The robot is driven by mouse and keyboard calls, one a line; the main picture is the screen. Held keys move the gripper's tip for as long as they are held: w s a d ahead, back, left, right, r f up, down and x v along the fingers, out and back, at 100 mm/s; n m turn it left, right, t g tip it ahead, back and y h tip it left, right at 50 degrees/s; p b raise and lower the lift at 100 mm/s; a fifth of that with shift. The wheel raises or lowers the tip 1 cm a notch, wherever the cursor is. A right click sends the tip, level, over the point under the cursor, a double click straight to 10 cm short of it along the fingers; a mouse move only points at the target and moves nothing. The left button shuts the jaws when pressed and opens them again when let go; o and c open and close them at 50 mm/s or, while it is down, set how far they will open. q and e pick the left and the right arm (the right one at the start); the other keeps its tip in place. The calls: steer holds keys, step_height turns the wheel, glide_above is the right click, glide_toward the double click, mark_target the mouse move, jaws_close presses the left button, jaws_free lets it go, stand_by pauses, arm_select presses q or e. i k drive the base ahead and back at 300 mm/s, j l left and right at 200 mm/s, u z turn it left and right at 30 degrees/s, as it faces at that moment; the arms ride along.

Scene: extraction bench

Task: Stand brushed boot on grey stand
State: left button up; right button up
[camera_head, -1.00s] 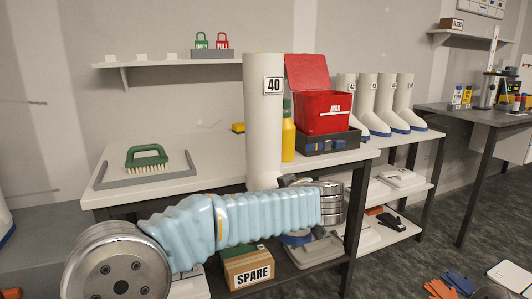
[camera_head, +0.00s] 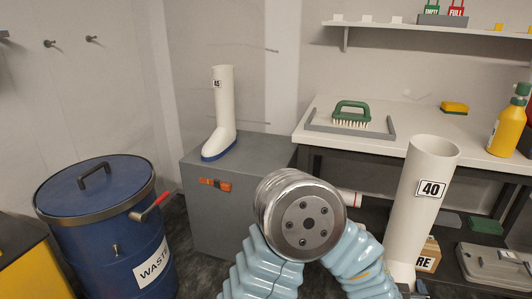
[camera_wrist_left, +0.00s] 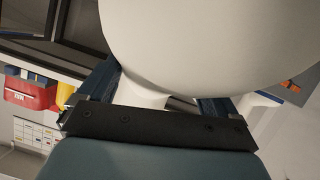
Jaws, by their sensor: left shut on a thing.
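A white boot marked 40 (camera_head: 424,205) stands upright at lower right in the head view, in front of the bench edge. Its foot is hidden. My left gripper (camera_head: 420,287) is mostly hidden low at this boot, behind my arm. In the left wrist view the boot's pale surface (camera_wrist_left: 200,40) fills the top, and my left gripper (camera_wrist_left: 155,90) is shut on it. The grey stand (camera_head: 232,205) is a block left of centre, with an orange item on its front. Another white boot, marked 45 (camera_head: 224,110), stands upright on it, blue sole down. My right gripper is not in view.
A blue waste drum (camera_head: 95,225) with a red handle stands left of the stand. The bench (camera_head: 400,143) holds a green brush (camera_head: 351,112) in a grey frame, a yellow sponge (camera_head: 454,108) and a yellow bottle (camera_head: 508,122). The stand's top right of boot 45 is clear.

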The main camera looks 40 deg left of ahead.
mark_target(264, 155)
steer(key=j+u, duration=0.25)
steer(key=i+j+u, duration=0.3)
steer(key=j, duration=0.15)
steer(key=j+u, duration=0.25)
steer(key=j, duration=0.15)
